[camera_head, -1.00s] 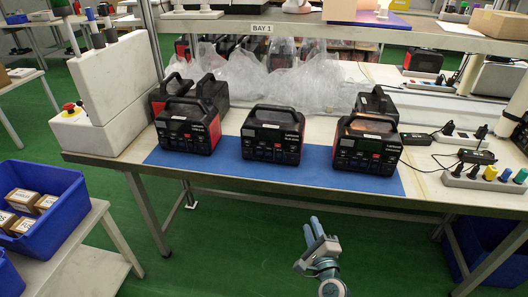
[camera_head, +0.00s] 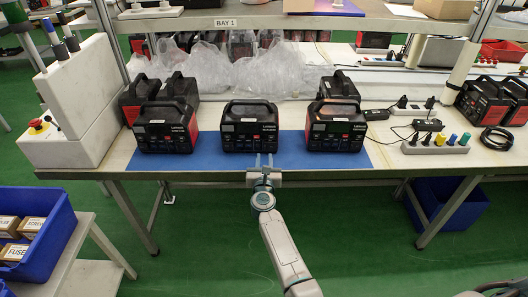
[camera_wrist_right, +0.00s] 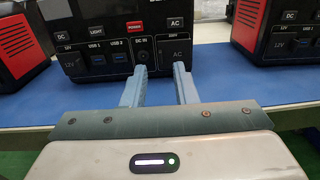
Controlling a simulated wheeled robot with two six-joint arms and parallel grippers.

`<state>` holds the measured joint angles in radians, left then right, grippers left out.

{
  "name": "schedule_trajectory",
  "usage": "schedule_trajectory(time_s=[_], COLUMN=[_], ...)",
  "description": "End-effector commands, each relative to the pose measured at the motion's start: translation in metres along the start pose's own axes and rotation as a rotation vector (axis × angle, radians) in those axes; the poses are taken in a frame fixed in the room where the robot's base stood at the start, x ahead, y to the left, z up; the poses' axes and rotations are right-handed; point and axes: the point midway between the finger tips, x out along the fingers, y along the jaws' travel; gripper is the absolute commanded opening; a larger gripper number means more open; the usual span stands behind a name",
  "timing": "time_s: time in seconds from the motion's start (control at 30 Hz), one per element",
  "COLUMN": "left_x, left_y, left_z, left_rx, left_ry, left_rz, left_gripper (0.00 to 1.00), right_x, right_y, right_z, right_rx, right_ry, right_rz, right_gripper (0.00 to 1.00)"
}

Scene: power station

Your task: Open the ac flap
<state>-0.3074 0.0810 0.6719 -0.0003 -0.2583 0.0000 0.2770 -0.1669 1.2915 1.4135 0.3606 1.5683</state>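Three black-and-red power stations stand in a front row: a left one (camera_head: 167,127), a middle one (camera_head: 249,127) and a right one (camera_head: 336,126). My right gripper (camera_head: 263,161) points at the lower front of the middle one. In the right wrist view the middle station's front (camera_wrist_right: 110,45) fills the upper middle, and its AC flap (camera_wrist_right: 177,50) is right of the DC IN socket and looks closed. The gripper (camera_wrist_right: 160,72) is open and empty, its fingers apart just before the panel, below the flap's level; contact cannot be told. My left gripper is out of view.
The stations stand on a blue mat (camera_head: 213,157) on the workbench. Plastic bags (camera_head: 205,75) and more stations are behind them. A power strip (camera_head: 436,147) with plugs lies to the right, a white control box (camera_head: 65,115) to the left.

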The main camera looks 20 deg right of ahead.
Motion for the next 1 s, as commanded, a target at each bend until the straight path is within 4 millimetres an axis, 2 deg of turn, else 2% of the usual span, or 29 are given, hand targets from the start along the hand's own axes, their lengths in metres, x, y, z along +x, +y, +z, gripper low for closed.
schedule_trajectory(time_s=[0.1, 0.3, 0.67, 0.8, 1.0], left_x=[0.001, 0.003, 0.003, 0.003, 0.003], left_y=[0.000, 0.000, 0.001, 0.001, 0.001], left_z=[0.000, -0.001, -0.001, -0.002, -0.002], left_rx=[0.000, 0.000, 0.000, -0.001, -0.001], left_ry=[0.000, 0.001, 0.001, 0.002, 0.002], left_rz=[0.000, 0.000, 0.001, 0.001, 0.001], left_gripper=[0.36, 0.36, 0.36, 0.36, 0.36], right_x=[0.021, 0.040, 0.044, 0.044, 0.044], right_y=[-0.001, 0.000, 0.000, 0.000, 0.000], right_z=[0.001, -0.001, 0.000, 0.000, 0.000], right_rx=[-0.002, -0.002, -0.001, -0.001, -0.001], right_ry=[-0.001, 0.000, 0.000, 0.000, 0.000], right_rz=[0.000, 0.001, 0.001, 0.001, 0.002], right_gripper=[0.26, 0.26, 0.26, 0.00, 0.00])
